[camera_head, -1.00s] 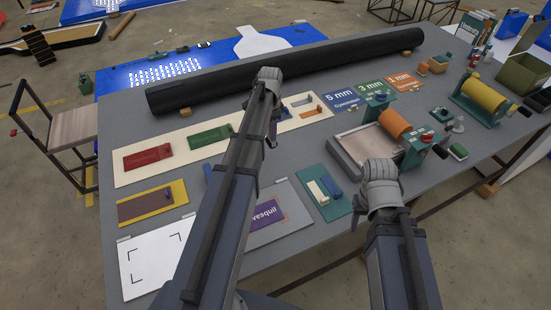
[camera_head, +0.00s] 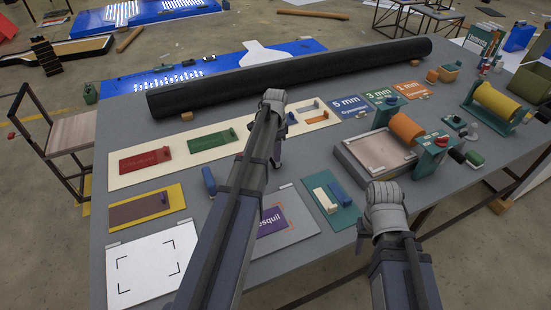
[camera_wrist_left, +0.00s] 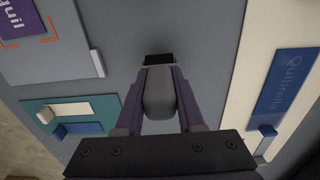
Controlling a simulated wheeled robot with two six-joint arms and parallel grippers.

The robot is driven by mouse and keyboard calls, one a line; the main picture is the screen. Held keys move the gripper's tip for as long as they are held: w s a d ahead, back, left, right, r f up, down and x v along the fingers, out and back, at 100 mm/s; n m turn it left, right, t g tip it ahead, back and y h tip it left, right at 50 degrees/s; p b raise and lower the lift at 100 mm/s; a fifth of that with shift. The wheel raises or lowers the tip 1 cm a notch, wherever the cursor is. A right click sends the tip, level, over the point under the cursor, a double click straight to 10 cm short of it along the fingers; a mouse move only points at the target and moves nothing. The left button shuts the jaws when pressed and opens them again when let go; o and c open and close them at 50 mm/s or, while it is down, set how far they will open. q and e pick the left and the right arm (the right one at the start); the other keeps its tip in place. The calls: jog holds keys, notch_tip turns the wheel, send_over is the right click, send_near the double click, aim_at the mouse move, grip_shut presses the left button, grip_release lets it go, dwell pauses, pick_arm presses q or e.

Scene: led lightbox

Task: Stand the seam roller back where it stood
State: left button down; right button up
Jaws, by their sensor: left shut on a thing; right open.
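My left gripper (camera_wrist_left: 155,95) is shut on a grey, rounded object (camera_wrist_left: 158,92) with a black end (camera_wrist_left: 158,59), which looks like the seam roller. It is held over the bare grey tabletop, between the teal board and the cream strip. Whether its black end touches the table I cannot tell. In the head view my left gripper (camera_head: 277,158) is mostly behind its own arm, and the roller is hidden there. My right gripper (camera_head: 362,240) is open, near the table's front edge; its wrist hides most of it.
A teal board (camera_head: 325,208) with cream and blue blocks lies in front. A cream strip (camera_head: 180,172) with coloured panels runs behind. A blue upright object (camera_head: 209,181) stands left of my left arm. A tray (camera_head: 350,155) is at right. A long black roll (camera_head: 290,78) lies at the back.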

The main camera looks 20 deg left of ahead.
pick_arm(q)
jog(key=shift+f, duration=0.6)
jog(key=shift+r, duration=0.15)
pick_arm(e)
jog(key=shift+f, duration=0.45)
pick_arm(q)
jog(key=c, duration=0.5)
grip_release()
pick_arm(e)
jog(key=shift+f, duration=0.15)
